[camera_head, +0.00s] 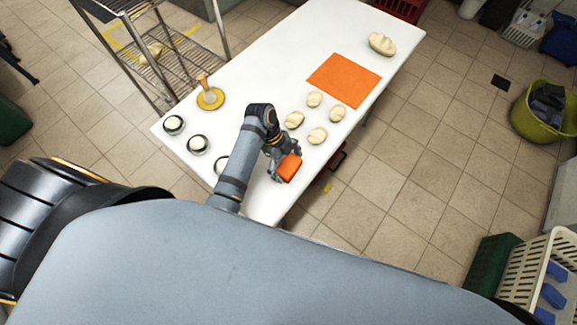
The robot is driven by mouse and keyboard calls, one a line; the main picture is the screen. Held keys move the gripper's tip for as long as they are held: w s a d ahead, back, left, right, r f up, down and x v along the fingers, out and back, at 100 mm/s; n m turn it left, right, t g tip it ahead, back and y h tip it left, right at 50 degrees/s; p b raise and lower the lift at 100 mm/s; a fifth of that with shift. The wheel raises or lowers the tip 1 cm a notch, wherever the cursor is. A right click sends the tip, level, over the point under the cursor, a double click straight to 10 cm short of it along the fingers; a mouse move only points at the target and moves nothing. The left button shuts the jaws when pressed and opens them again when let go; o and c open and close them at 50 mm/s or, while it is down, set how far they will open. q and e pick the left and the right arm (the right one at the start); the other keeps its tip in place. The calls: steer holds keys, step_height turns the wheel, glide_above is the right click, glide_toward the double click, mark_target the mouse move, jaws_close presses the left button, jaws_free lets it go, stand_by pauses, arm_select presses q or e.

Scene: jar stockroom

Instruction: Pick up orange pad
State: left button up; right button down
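A small orange pad (288,168) shows at the fingers of my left gripper (283,161), over the right edge of the white table. The gripper's fingers appear closed around the pad; part of it is hidden by them. A flat orange sheet (344,80) lies on the table farther back, away from the gripper. My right gripper is not in view.
The white table (265,75) holds several pale dough lumps (317,135), a larger dough piece (382,43), a yellow round dish (210,98) with a wooden-handled tool, and dark-rimmed jars (173,125). A wire rack (172,62) stands left. A green-yellow tub (541,118) stands right. Floor right of the table is largely clear.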

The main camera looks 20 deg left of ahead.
mark_target(292, 166)
arm_select(q)
steer(key=c, duration=0.7)
steer(key=shift+r, duration=0.25)
step_height(292, 166, up, 3)
steer(key=shift+w+f+b, duration=0.1)
steer(key=shift+f+b, duration=0.1)
steer(key=shift+b, duration=0.2)
steer(key=s+r, duration=0.1)
steer(key=s+a+r, duration=0.1)
steer(key=r, duration=0.1)
steer(key=s+a+r, duration=0.1)
steer(key=shift+s+r, duration=0.1)
steer(key=shift+r, duration=0.05)
steer(key=shift+s+a+r+p, duration=0.25)
steer(key=shift+s+a+r, duration=0.65)
steer(key=shift+s, duration=0.6)
steer(key=shift+s+a+r+p, duration=0.25)
steer(key=shift+s+a+r, duration=0.65)
steer(key=shift+s, duration=0.6)
steer(key=shift+s+a+r+p, duration=0.25)
steer(key=shift+s+a+r, duration=0.65)
steer(key=shift+s, duration=0.6)
steer(key=shift+d+r, duration=0.1)
steer(key=shift+d, duration=0.05)
